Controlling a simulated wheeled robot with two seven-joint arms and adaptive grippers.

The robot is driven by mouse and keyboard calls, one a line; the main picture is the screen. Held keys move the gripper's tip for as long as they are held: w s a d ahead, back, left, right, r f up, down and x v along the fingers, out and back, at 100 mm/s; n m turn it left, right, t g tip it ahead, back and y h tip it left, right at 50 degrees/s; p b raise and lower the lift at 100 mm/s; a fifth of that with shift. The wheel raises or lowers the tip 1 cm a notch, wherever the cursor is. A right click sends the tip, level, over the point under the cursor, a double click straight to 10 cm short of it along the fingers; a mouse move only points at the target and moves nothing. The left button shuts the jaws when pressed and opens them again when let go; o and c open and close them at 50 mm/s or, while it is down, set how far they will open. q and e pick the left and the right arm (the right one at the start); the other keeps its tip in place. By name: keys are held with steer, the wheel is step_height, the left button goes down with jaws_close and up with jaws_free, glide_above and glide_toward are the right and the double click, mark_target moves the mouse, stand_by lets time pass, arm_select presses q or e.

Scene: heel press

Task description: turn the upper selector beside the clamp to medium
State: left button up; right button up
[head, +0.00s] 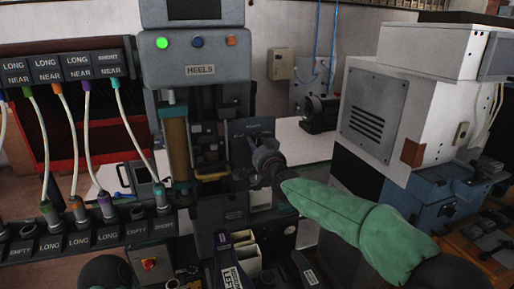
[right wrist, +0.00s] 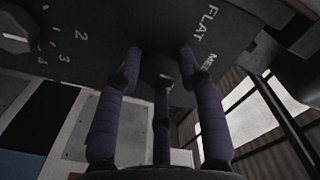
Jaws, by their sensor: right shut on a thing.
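The dark selector panel (head: 250,128) stands beside the clamp column under the HEELS machine (head: 200,71). My right gripper (head: 262,160) is at this panel in the head view and covers the selector there. In the right wrist view its purple fingers are shut around a dark selector knob (right wrist: 160,74). The words FLAT and part of another label beginning with ME show to the right of the knob. The pointer of the knob is too dark to read.
A rack with colored plugs on cables (head: 75,72) stands at left. A white and blue machine (head: 378,115) stands at right, near my green-sleeved right arm. Bins (head: 243,256) sit below the panel. A grey wall is behind.

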steer(key=shift+d+r, duration=0.25)
steer(key=shift+r, duration=0.45)
steer(key=o, duration=1)
steer(key=shift+o, duration=0.7)
steer(key=shift+w+f, duration=0.1)
steer(key=shift+f, duration=0.2)
steer(key=shift+a+f, duration=0.1)
steer(key=shift+f, duration=0.05)
steer(key=v, duration=1.2)
